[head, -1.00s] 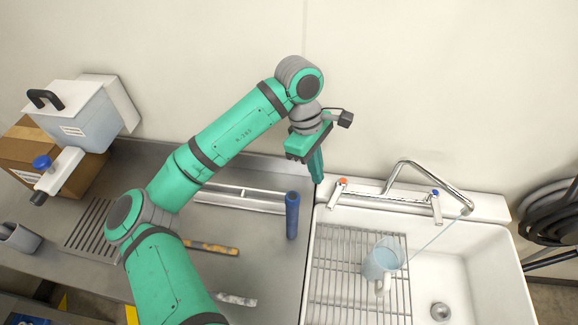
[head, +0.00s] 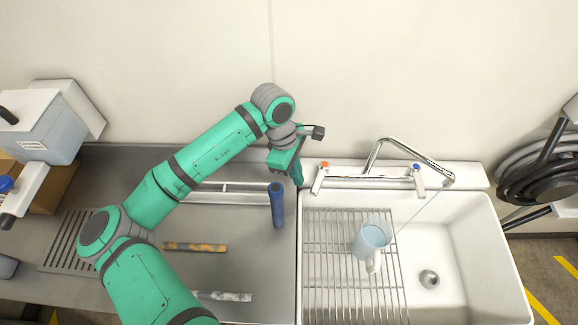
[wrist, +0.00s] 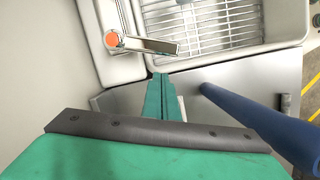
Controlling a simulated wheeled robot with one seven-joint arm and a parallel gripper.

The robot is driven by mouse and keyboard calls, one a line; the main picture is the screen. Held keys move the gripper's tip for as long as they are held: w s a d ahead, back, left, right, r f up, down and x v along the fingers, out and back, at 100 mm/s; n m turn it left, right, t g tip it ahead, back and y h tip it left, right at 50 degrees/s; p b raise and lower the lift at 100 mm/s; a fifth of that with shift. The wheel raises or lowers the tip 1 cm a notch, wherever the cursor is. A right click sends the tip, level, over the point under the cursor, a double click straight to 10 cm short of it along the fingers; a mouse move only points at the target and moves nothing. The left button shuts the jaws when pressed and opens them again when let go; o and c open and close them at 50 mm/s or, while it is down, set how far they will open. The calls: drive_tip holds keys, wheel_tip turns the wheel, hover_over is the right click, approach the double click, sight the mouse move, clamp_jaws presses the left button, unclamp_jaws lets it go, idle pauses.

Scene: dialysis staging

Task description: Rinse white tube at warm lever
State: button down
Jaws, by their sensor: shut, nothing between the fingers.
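The white tube (head: 222,296) lies flat on the steel counter at the lower middle of the head view, speckled grey-white and partly behind my arm. The warm lever (head: 319,178) has an orange cap and stands at the left end of the tap; it also shows in the wrist view (wrist: 145,44). My gripper (head: 298,182) is shut and empty, pointing down just left of the warm lever. In the wrist view its closed fingertips (wrist: 162,78) are close to the lever, apparently apart from it.
A jug (head: 373,240) holding water stands on the wire rack (head: 325,270) in the white sink (head: 470,230). The cool lever (head: 419,180) has a blue cap. Coiled hoses (head: 540,175) are at right.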

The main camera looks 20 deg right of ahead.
sight(320, 179)
drive_tip(key=shift+s+d, duration=0.6)
drive_tip(key=shift+d, duration=0.35)
drive_tip(key=shift+s+d, duration=0.5)
drive_tip(key=shift+d, duration=0.05)
drive_tip(key=shift+a, duration=0.1)
